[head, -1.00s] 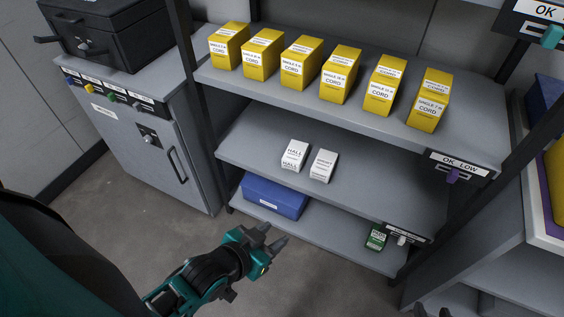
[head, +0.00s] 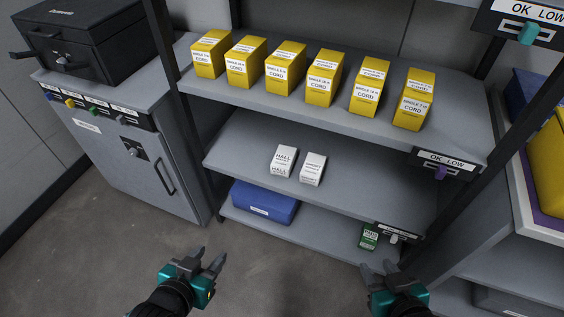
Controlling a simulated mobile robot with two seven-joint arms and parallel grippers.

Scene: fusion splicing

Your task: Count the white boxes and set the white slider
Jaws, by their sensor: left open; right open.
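Two white boxes stand side by side on the middle shelf: one labelled HALL (head: 283,160) and one to its right (head: 313,168) with small print. The white slider (head: 394,238) sits on a label plate (head: 398,231) at the right front edge of the middle shelf. My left gripper (head: 206,258) is open and empty, low in front of the shelves. My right gripper (head: 378,268) is open and empty, below the white slider in the picture and apart from it, as far as I can tell.
Several yellow cord boxes (head: 326,78) line the upper shelf, whose OK LOW plate has a purple slider (head: 441,173). A blue bin (head: 264,202) and a green box (head: 369,237) are on the bottom shelf. A grey cabinet (head: 130,150) stands left. A dark post rises at right.

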